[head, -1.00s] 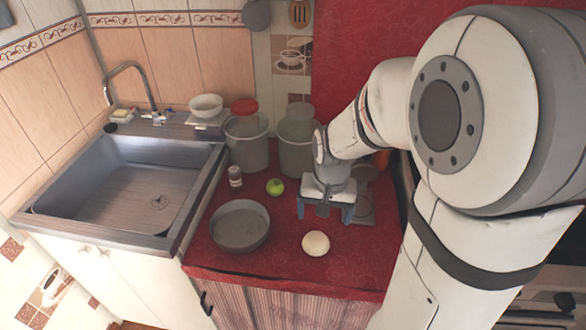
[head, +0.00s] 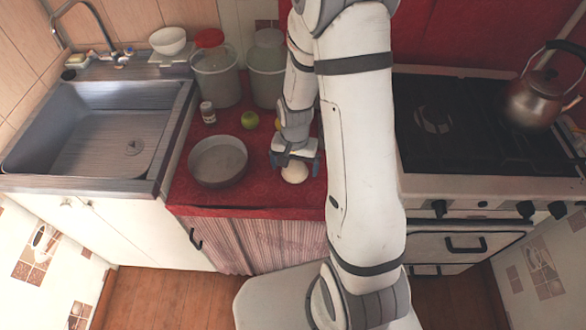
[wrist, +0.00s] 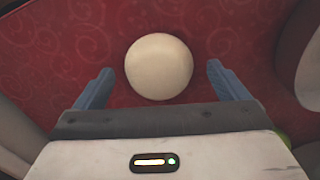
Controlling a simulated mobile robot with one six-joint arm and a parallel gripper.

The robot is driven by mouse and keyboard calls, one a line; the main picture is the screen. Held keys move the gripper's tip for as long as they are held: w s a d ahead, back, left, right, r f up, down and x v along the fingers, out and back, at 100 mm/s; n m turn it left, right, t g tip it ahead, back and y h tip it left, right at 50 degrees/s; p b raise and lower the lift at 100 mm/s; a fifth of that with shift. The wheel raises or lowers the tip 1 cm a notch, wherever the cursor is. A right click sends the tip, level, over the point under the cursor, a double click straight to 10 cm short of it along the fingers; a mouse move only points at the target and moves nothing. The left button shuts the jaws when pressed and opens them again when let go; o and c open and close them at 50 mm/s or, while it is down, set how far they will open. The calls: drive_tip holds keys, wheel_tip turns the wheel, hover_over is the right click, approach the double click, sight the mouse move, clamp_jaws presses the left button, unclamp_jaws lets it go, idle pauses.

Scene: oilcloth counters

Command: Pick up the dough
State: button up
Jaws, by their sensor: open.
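The dough (head: 294,173) is a pale, round ball on the red oilcloth, near the counter's front edge. My gripper (head: 294,166) is open just over and behind it in the head view, covering its far part. In the wrist view the whole top of the dough (wrist: 159,67) shows, roughly centred between the two blue fingers of my gripper (wrist: 161,80) and slightly ahead of them. Neither finger touches it there, with red cloth showing on both sides.
A round grey pan (head: 218,161) stands left of the dough. A green apple (head: 250,120), a small jar (head: 208,112) and two large canisters (head: 215,75) are farther back. The sink (head: 95,135) is at left, the stove (head: 470,125) with a kettle (head: 540,100) at right.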

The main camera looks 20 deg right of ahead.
sight(294, 170)
drive_tip(key=shift+f, duration=0.35)
drive_tip(key=c, duration=1.1)
wheel_tip(294, 170, up, 10)
drive_tip(key=shift+r, duration=0.1)
